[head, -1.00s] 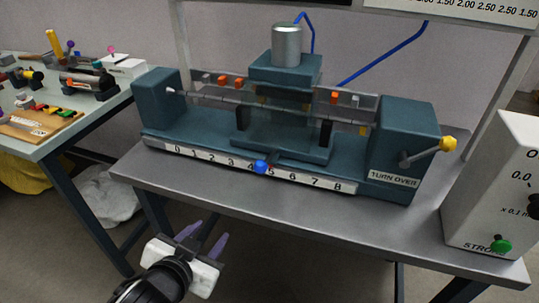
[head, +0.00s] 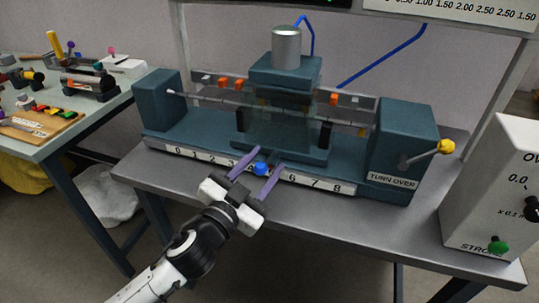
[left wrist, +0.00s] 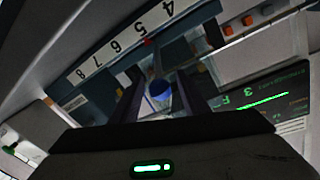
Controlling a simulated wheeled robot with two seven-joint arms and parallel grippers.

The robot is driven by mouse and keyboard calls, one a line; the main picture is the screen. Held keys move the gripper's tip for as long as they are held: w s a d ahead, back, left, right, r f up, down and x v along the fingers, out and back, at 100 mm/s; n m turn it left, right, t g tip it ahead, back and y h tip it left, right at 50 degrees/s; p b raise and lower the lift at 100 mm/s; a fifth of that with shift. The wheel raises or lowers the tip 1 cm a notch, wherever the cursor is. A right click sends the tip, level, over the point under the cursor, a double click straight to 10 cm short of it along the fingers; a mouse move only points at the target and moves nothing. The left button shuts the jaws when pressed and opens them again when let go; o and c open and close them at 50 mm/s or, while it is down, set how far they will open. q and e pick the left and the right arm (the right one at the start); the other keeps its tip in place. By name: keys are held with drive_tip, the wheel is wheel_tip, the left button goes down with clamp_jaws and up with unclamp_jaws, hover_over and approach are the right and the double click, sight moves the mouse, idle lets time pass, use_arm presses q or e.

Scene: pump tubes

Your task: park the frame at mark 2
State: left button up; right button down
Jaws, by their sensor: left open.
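The frame is a teal carriage (head: 287,72) with a metal cylinder on top, standing across the rails of the teal bench. Its blue knob (head: 261,169) sticks out at the front, over the number strip (head: 315,184), around 4 to 5. In the left wrist view a small red pointer (left wrist: 148,42) shows by the strip near 5. My left gripper (head: 268,158) is open, with one purple finger on each side of the blue knob. The knob also shows between the fingers in the left wrist view (left wrist: 160,91). I cannot tell whether the fingers touch it. Mark 2 lies to the left.
A yellow-knobbed crank (head: 445,147) is at the bench's right end. A white control box (head: 500,190) with a green button stands at the right. A side table (head: 60,145) with small parts is at the left. The grey table's front strip is clear.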

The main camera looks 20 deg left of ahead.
use_arm(q)
drive_tip(key=shift+w+d, duration=0.15)
drive_tip(key=shift+w, duration=0.6)
drive_tip(key=shift+w+d, duration=0.15)
drive_tip(key=shift+w, duration=0.55)
use_arm(e)
drive_tip(key=shift+d, duration=0.15)
